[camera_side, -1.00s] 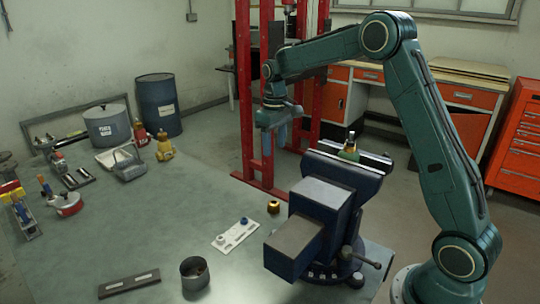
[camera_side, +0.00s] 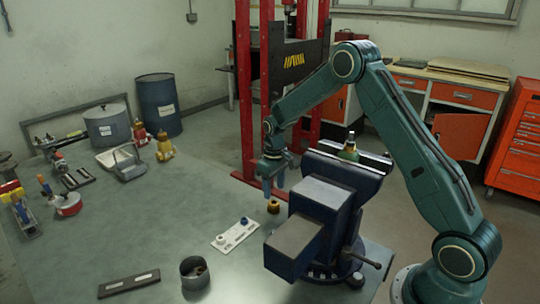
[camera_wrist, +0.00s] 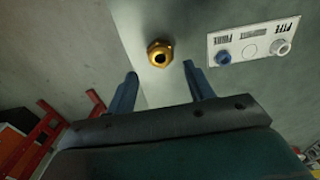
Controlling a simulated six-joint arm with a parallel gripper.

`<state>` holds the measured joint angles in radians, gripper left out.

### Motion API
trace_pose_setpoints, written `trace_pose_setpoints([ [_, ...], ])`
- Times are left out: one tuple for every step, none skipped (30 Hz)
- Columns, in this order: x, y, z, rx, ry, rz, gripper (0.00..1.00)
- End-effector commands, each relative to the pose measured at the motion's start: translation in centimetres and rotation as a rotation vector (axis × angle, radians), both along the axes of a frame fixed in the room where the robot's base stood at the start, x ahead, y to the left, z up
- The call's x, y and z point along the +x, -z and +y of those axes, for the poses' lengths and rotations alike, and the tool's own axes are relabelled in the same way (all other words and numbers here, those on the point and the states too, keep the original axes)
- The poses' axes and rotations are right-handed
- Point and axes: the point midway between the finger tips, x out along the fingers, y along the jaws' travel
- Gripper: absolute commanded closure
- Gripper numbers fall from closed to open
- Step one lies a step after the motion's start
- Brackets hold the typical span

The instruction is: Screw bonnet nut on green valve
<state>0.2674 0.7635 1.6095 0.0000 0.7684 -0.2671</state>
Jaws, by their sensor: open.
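The brass bonnet nut (camera_side: 273,206) stands on the table in front of the vise, and it also shows in the wrist view (camera_wrist: 160,53) as a gold hexagonal ring with a dark hole. My gripper (camera_side: 274,187) points down just above the nut. In the wrist view my gripper (camera_wrist: 160,80) has its two blue fingers apart, with the nut beyond the tips, between their lines. Nothing is between the fingers.
A white plate (camera_side: 222,241) with a blue and a pale round part lies left of the nut; it also shows in the wrist view (camera_wrist: 236,51). A grey cup (camera_side: 195,273) and a dark bar (camera_side: 128,283) lie at the front. The table's middle left is clear.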

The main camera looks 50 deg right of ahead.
Motion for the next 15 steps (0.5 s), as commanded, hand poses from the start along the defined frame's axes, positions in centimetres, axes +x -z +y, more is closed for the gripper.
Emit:
trace_pose_setpoints([
  [0.0, 0.3, 0.0, 0.0, 0.0, 0.001, 0.47],
  [0.0, 0.4, 0.0, 0.0, 0.0, 0.002, 0.47],
  [0.0, 0.7, 0.0, 0.0, 0.0, 0.001, 0.47],
  [0.0, 0.9, 0.0, 0.0, 0.0, 0.001, 0.47],
  [0.0, 1.1, 0.0, 0.0, 0.0, 0.001, 0.47],
  [0.0, 1.3, 0.0, 0.001, 0.0, 0.002, 0.47],
  [-0.1, 1.5, 0.0, 0.001, 0.0, 0.002, 0.47],
  [-0.1, 1.7, 0.0, 0.001, 0.0, 0.002, 0.47],
  [-0.1, 2.0, 0.0, 0.001, 0.0, 0.002, 0.47],
  [0.0, 2.2, 0.0, 0.001, 0.0, 0.002, 0.47],
  [0.0, 2.4, 0.0, 0.001, 0.0, 0.002, 0.47],
  [0.0, 2.7, 0.0, 0.001, 0.0, 0.002, 0.47],
  [0.0, 3.0, 0.0, 0.001, 0.0, 0.002, 0.47],
  [-0.1, 3.2, 0.0, 0.001, 0.0, 0.002, 0.47],
  [-0.1, 3.4, 0.0, 0.001, 0.0, 0.003, 0.47],
])
